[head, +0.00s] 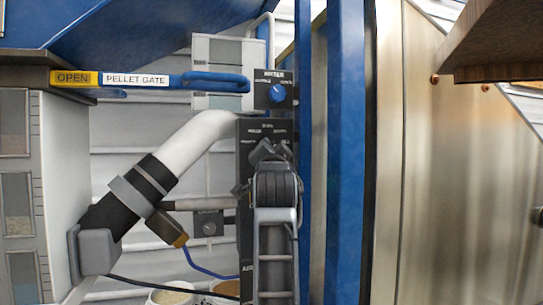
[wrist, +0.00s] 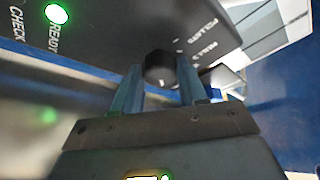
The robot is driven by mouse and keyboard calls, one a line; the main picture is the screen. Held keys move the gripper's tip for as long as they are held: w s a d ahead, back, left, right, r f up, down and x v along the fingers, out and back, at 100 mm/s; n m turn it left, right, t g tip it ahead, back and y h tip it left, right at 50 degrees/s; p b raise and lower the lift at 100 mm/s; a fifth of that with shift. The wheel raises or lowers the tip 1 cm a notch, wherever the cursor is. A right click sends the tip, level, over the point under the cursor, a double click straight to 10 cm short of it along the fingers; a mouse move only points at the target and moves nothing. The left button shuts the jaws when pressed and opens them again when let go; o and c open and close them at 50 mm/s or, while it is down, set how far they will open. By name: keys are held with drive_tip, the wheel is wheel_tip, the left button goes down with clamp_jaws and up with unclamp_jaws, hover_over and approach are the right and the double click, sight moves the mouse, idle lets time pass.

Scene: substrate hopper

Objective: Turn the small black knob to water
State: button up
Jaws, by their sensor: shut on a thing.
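The small black knob (wrist: 158,66) shows in the wrist view on a dark panel, between the two fingertips of my gripper (wrist: 158,84). My gripper is shut on it, with one finger on each side. In the head view my gripper (head: 267,160) is in front of the tall dark control panel (head: 247,137) and mostly hides the knob there. White labels stand around the knob; one in the wrist view seems to read PELLETS. I cannot read which setting the knob points to.
A blue knob on a small dark box (head: 277,95) sits just above. A blue handle (head: 215,82) beside the PELLET GATE label runs left of it. A blue post (head: 345,150) stands close on the right. A green READY light (wrist: 56,14) glows on the panel.

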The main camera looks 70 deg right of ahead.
idle(0.3)
drive_tip(key=o, duration=1.1)
drive_tip(key=shift+c, duration=0.2)
drive_tip(key=b+v, duration=0.1)
drive_tip(key=v, duration=0.7)
